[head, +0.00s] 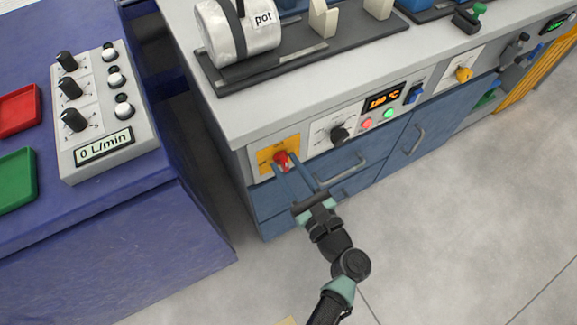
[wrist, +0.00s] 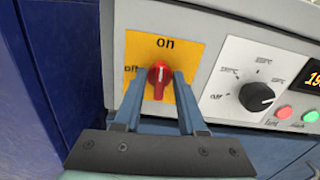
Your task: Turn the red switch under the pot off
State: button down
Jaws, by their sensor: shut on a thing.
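The red switch (head: 281,160) sits on a yellow plate (head: 264,160) at the left end of the counter's front panel, below the pot (head: 238,32). In the wrist view the red switch (wrist: 158,77) stands nearly upright, its long axis towards the "on" label (wrist: 165,43) at the top. The "off" label (wrist: 131,69) is to its left, partly covered by a finger. My gripper (head: 282,166) reaches the panel from below; its two blue fingers are shut on the switch, one on each side, as the wrist view also shows (wrist: 158,80).
Right of the switch are a black temperature dial (head: 339,134), a lit orange display (head: 384,97) and red and green buttons. Blue drawers with handles (head: 342,172) lie below. A blue table (head: 120,235) with a flow panel (head: 103,120) stands left across a narrow gap. The floor at right is clear.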

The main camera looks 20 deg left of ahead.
jog(key=n+b, duration=0.1)
jog(key=n, duration=0.3)
jog(key=shift+s+f+b, duration=0.1)
jog(key=shift+f+b, duration=0.05)
jog(key=shift+b, duration=0.2)
jog(key=n+b, duration=0.2)
jog(key=n, duration=0.2)
jog(key=shift+a+f+n, duration=0.1)
jog(key=shift+n, duration=0.3)
jog(key=n+b, duration=0.3)
jog(key=n, duration=0.1)
jog(key=shift+s+f, duration=0.1)
jog(key=shift+f, duration=0.05)
jog(key=shift+n+b, duration=1.55)
jog(key=shift+n, duration=0.45)
jog(key=c, duration=0.9)
grip_release()
jog(key=shift+o, duration=0.2)
